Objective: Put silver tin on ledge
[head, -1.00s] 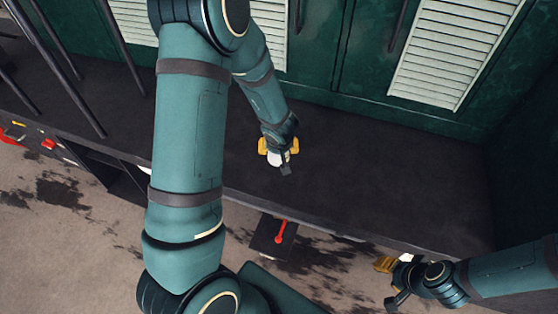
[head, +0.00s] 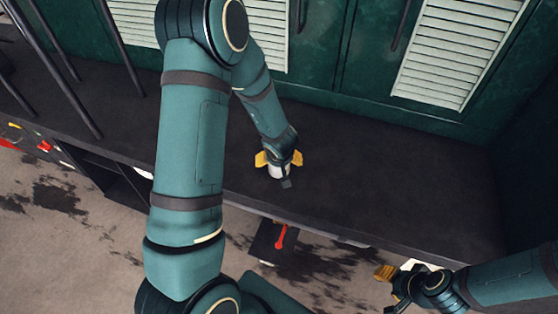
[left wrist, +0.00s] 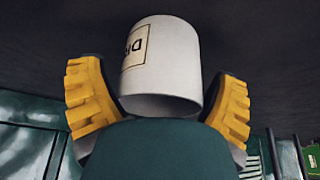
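The silver tin (head: 278,171) is a pale grey cylinder at the middle of the dark ledge (head: 400,185). In the left wrist view the tin (left wrist: 160,65) shows part of a printed label, upside down in the picture. My left gripper (head: 278,160) is open around the tin. Its yellow fingers stand on either side, with small gaps seen in the left wrist view (left wrist: 160,105). The tin looks to rest on the ledge, though its contact with it is hidden. My right gripper (head: 390,286) is at the lower right, off the ledge's front edge and away from the tin.
Green cabinet doors with a cream slatted panel (head: 460,50) rise behind the ledge. Dark upright bars (head: 58,75) stand at the left. A red lever (head: 281,237) sits below the front edge. The ledge right of the tin is clear.

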